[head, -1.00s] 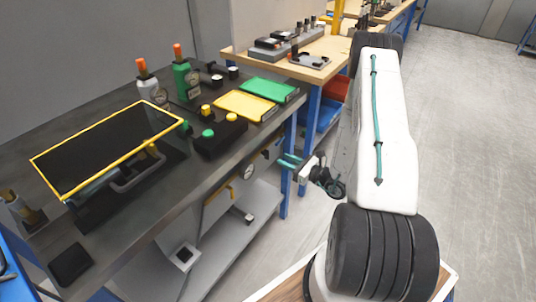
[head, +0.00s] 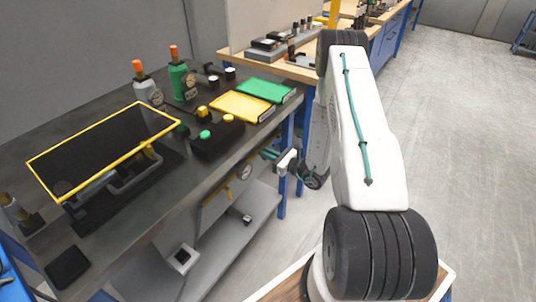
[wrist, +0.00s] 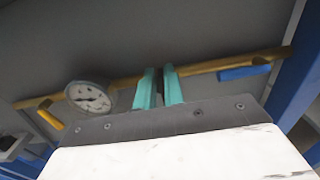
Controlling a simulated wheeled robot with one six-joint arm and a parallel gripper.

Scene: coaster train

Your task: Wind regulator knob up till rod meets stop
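My gripper (head: 268,155) is at the front edge of the dark workbench, in front of its underside. In the wrist view its two teal fingers (wrist: 159,88) stand a small gap apart with nothing between them. They point at a yellow pipe (wrist: 207,66) under the bench. A round white gauge (wrist: 88,97) sits on the pipe to the left of the fingers; it also shows in the head view (head: 245,171). I cannot make out the regulator knob, rod or stop for certain in either view.
A blue lever (wrist: 244,72) is right of the fingers and a yellow lever (wrist: 50,119) far left. On the bench (head: 95,258) stand a yellow-framed panel (head: 105,150), a black button box (head: 217,138) and gauge-fitted bottles. Open floor (head: 460,130) lies right.

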